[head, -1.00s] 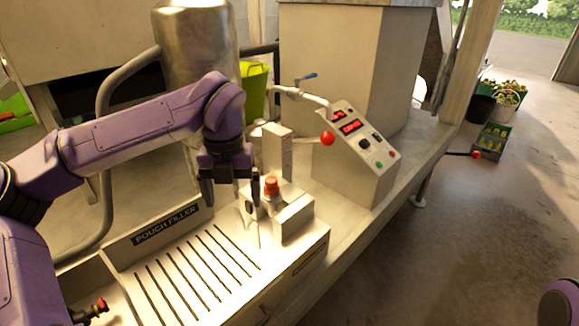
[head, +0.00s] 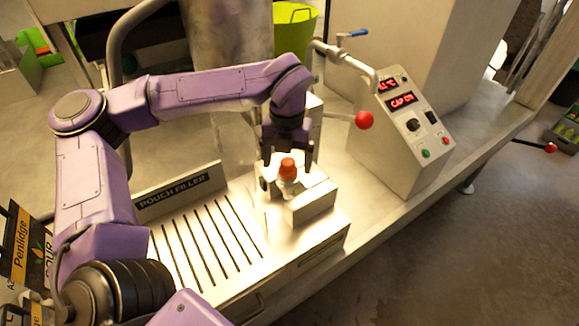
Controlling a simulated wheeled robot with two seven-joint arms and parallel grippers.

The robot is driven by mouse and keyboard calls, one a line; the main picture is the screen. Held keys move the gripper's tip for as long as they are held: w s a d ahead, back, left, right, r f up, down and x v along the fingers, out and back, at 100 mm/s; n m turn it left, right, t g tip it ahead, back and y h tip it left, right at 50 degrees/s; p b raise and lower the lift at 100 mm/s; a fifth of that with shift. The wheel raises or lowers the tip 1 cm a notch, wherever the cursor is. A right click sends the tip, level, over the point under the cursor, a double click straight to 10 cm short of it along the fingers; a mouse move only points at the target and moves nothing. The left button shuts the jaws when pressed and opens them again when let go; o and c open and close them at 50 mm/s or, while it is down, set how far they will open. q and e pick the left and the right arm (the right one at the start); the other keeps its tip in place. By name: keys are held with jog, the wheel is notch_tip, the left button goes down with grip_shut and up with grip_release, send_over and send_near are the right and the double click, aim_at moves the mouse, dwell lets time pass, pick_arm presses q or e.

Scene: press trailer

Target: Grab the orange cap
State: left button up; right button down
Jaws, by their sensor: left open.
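The orange cap (head: 288,168) sits upright on top of a pale spout held in the metal clamp block (head: 314,203) at the right end of the pouch filler. My left gripper (head: 288,164) points down over the cap from behind. It is open, with one dark finger on each side of the cap. I cannot tell whether the fingers touch it. The lower spout is partly hidden by the block. My right gripper is not in view.
A control box (head: 405,135) with lit red displays stands to the right. The slotted drain tray (head: 208,245) lies clear in front. A yellow-green bucket (head: 295,28) stands behind.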

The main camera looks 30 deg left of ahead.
pick_arm(q)
notch_tip(320, 180, down, 3)
jog(key=shift+r, duration=0.1)
jog(key=c, duration=1.2)
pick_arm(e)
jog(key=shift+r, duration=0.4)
